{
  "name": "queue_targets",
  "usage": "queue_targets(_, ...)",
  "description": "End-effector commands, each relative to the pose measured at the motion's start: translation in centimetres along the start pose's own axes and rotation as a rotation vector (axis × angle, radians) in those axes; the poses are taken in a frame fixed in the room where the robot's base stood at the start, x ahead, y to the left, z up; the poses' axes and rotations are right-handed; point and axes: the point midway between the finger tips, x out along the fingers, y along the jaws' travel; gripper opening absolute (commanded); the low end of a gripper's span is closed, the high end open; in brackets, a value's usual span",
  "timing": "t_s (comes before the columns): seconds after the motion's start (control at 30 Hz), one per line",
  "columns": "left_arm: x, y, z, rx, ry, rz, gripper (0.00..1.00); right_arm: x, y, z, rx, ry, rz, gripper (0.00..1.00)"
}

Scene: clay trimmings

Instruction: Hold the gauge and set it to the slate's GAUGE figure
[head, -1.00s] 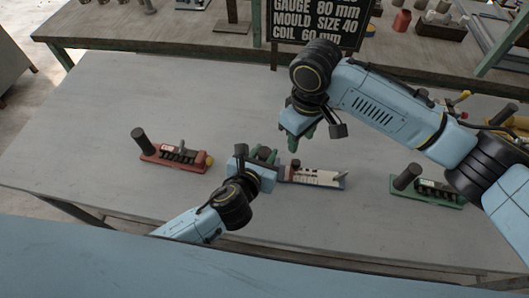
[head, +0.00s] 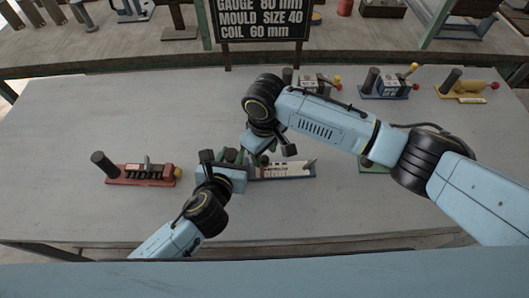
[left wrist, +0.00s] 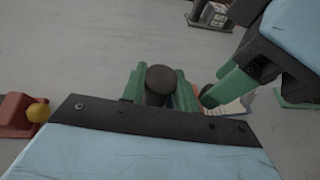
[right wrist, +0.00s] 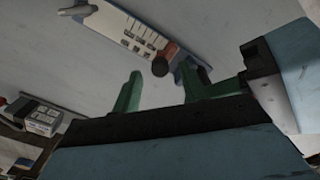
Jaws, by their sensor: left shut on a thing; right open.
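The gauge (head: 290,171), with a white marked face and blue base, lies mid-table. My left gripper (head: 232,156) is shut on the dark upright post (left wrist: 156,82) at its left end. My right gripper (head: 258,150) is open above the gauge's left part. In the right wrist view, a red slider with a dark knob (right wrist: 160,67) appears between the open fingertips; I cannot tell whether they touch it. The gauge's white face (right wrist: 125,35) also shows there, its marks too small to read. The slate (head: 262,22) reads GAUGE 80 mm, MOULD SIZE 40, COIL 60 mm.
A red device (head: 140,175) with a dark post lies left of my left gripper. A green one (head: 370,165) is partly hidden behind my right arm. A blue one (head: 386,88) and a yellow one (head: 466,92) stand at the back right. The table's left rear is clear.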

Motion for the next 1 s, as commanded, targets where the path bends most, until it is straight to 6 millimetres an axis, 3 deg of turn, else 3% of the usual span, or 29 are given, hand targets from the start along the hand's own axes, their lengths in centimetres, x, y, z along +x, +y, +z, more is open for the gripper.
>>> queue_targets(0.17, 0.0, -0.01, -0.05, 0.001, 0.001, 0.0, 0.0, 1.22, -0.01, -0.04, -0.001, 0.001, 0.001, 0.43)
queue_targets(0.47, 0.0, -0.01, -0.05, 0.001, 0.001, 0.0, 0.0, 1.37, 0.0, -0.04, -0.001, 0.002, 0.001, 0.42)
queue_targets(0.77, 0.0, -0.01, -0.05, 0.001, 0.001, 0.0, 0.0, 1.35, 0.01, -0.04, -0.001, 0.002, 0.001, 0.02)
queue_targets(1.0, 0.0, -0.01, -0.06, 0.001, 0.001, 0.0, 0.0, 1.35, 0.1, 0.04, 0.0, 0.001, 0.001, 0.0)
